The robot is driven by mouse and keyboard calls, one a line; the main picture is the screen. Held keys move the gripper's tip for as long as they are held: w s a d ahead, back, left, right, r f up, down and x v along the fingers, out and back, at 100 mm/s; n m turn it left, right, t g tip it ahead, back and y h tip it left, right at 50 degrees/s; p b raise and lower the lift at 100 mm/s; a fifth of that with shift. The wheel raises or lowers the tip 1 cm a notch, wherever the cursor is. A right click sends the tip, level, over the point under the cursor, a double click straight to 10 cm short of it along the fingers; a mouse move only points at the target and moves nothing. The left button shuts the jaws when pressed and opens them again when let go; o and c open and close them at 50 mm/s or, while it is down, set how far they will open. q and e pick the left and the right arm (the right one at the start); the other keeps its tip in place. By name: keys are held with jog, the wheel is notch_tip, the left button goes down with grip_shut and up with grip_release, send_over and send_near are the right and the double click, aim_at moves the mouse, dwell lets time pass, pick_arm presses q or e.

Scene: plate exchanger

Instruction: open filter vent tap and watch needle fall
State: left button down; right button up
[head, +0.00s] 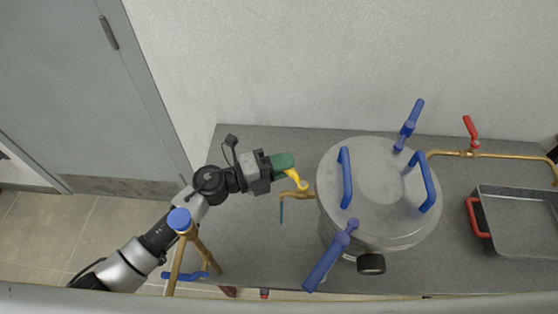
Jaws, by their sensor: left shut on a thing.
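The filter is a round steel vessel (380,215) with a flat lid, standing on the grey bench. A brass vent tap (301,195) with a yellow lever (292,178) projects from its left side. My left gripper (286,165) reaches in from the left, its green fingers shut at the upper end of the yellow lever. The fingers hide that end of the lever. A thin blue strip (281,213) hangs below the tap's outlet; I cannot tell whether it is water. A dark round part (371,264), perhaps the gauge, sits at the vessel's front. No needle shows. My right gripper is out of view.
Blue handles (346,178) and blue clamp levers (325,266) stick up around the lid. A brass pipe with a red-handled valve (470,127) runs right. A grey tray (515,194) stands at right. Brass pipework with a blue knob (179,219) stands near my left arm.

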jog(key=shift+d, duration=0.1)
pick_arm(q)
jog(key=c, duration=1.1)
grip_release()
jog(key=shift+s+a+f, duration=0.1)
jog(key=shift+a+f, duration=0.05)
jog(key=shift+a, duration=0.35)
jog(key=shift+b+v, duration=1.55)
jog(key=shift+v, duration=3.35)
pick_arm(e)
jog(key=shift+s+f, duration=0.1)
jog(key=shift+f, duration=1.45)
